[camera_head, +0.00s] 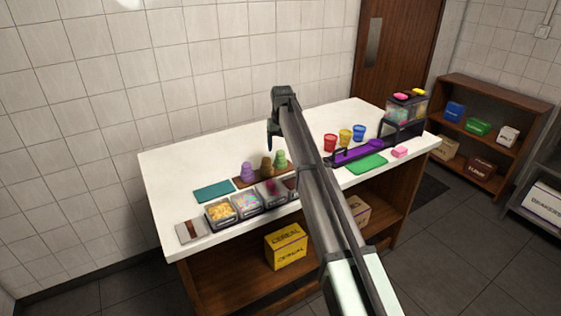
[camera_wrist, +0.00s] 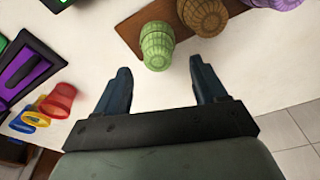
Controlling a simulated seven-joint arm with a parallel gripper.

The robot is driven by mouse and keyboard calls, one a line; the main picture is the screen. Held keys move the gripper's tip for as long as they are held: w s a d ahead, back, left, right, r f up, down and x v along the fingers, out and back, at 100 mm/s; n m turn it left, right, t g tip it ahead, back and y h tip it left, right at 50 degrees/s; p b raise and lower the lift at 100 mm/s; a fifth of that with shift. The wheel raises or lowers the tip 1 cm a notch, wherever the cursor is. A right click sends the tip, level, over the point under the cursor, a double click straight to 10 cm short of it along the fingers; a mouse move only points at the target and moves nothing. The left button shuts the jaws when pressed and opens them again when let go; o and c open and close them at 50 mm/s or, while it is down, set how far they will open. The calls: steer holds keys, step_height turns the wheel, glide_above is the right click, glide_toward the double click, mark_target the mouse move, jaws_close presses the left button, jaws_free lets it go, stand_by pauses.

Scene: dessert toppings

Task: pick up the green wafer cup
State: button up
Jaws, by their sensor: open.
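The green wafer cup (camera_head: 280,159) stands at the right end of a brown board (camera_head: 246,181) on the white counter. A brown wafer cup (camera_head: 266,167) and a purple one (camera_head: 247,171) stand to its left. In the wrist view the green wafer cup (camera_wrist: 157,45) is ahead of my gripper, roughly between the lines of the two fingers. The brown cup also shows there (camera_wrist: 204,14), to its right. My gripper (camera_wrist: 160,78) is open and empty, apart from the cup. In the head view it is above the back of the counter (camera_head: 272,138).
Topping tubs (camera_head: 221,214) line the counter's front left, by a teal mat (camera_head: 213,190). Red (camera_head: 330,142), yellow (camera_head: 345,136) and blue (camera_head: 358,132) cups stand right, near a purple-topped dispenser (camera_head: 358,152) and green mat (camera_head: 367,163). The counter's back left is clear.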

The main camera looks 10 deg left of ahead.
mark_target(280, 152)
steer(key=f, duration=0.5)
steer(key=shift+w, duration=0.25)
steer(key=c, duration=0.9)
